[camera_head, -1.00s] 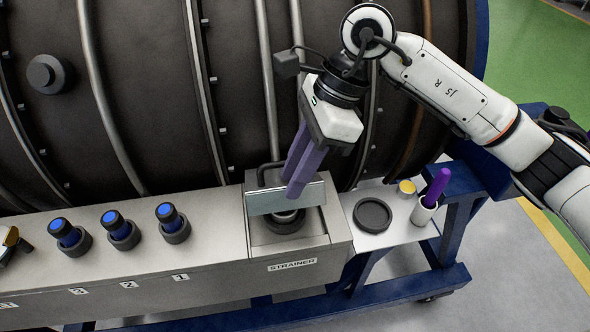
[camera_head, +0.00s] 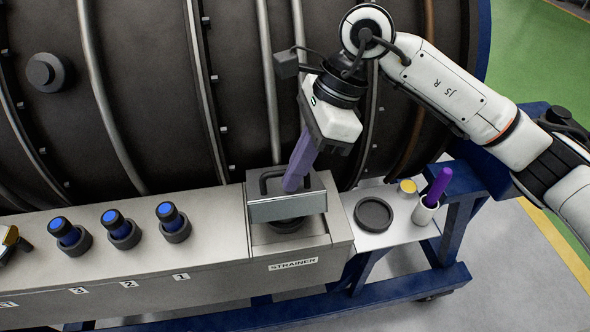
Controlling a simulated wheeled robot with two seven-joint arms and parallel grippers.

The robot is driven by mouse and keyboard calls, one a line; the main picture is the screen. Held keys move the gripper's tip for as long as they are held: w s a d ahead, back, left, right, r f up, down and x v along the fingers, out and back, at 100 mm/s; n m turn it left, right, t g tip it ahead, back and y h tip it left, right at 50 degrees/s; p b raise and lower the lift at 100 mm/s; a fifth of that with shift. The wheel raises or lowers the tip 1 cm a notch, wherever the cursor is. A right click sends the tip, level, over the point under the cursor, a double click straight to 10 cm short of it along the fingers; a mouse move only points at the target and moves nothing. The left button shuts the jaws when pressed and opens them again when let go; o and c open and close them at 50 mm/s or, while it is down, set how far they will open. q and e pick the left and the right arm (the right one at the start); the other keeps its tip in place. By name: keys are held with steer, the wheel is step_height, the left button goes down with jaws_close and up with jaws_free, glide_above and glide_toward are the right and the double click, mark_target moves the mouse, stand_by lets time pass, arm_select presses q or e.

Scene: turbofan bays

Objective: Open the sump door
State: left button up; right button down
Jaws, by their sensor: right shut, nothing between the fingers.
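The sump door (camera_head: 288,209) is a grey metal lid with a dark bar handle on top, at the right end of the grey box marked STRAINER. It is tilted partly up, and its top face and front edge show. A dark round fitting (camera_head: 287,225) shows partly below its front edge. My right gripper (camera_head: 292,187) points down with its purple fingers shut and empty. The fingertips are at the lid's top, beside the handle; whether they touch it I cannot tell. My left gripper is not in view.
Several blue-topped plugs (camera_head: 173,222) stand in dark collars left of the door. On a side shelf are a dark round dish (camera_head: 373,214), a small yellow-topped pot (camera_head: 407,188) and a purple stick in a white cup (camera_head: 425,211). A large dark ribbed casing (camera_head: 130,90) rises behind.

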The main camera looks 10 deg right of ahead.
stand_by(0.7)
steer(key=c, duration=1.8)
jaws_free()
steer(key=shift+s+d+r, duration=0.1)
steer(key=shift+s, duration=0.05)
steer(key=shift+c, duration=0.2)
steer(key=shift+w+d+r+p, duration=0.25)
steer(key=shift+w+r+p, duration=0.05)
steer(key=shift+r, duration=0.3)
steer(key=shift+w+d+r+p, duration=0.25)
steer(key=shift+w+r+p, duration=0.05)
steer(key=shift+r, duration=0.3)
steer(key=w+d+r, duration=0.2)
steer(key=d+r, duration=0.1)
steer(key=r, duration=0.5)
steer(key=shift+w+d, duration=0.2)
steer(key=shift+w, duration=0.2)
